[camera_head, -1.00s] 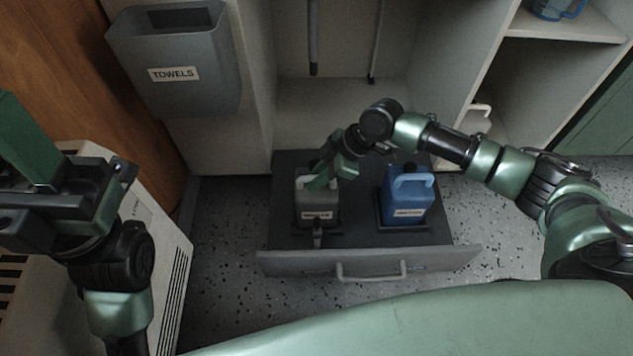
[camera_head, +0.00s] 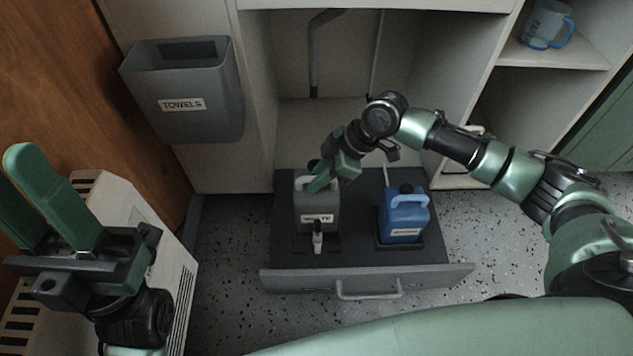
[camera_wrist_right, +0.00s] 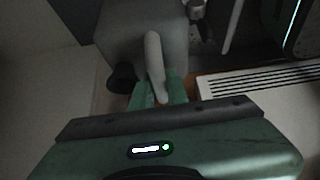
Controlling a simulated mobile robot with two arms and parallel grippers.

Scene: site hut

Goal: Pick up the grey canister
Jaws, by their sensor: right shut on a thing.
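The grey canister (camera_head: 317,213) has a pale label and a small tap at its front. It is upright and seems to hang a little above the dark floor of the pulled-out drawer (camera_head: 290,259). My right gripper (camera_head: 320,180) is shut on its top handle. The right wrist view shows the handle (camera_wrist_right: 153,55) between the green fingertips (camera_wrist_right: 160,92), with the canister body (camera_wrist_right: 125,35) beyond and a black cap beside it. My left gripper (camera_head: 40,190) is open and empty at the left, far from the canister.
A blue canister (camera_head: 404,217) stands in a tray on the drawer's right side. A grey towel bin (camera_head: 185,115) hangs at the upper left. A pale vented unit (camera_head: 170,225) stands below it.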

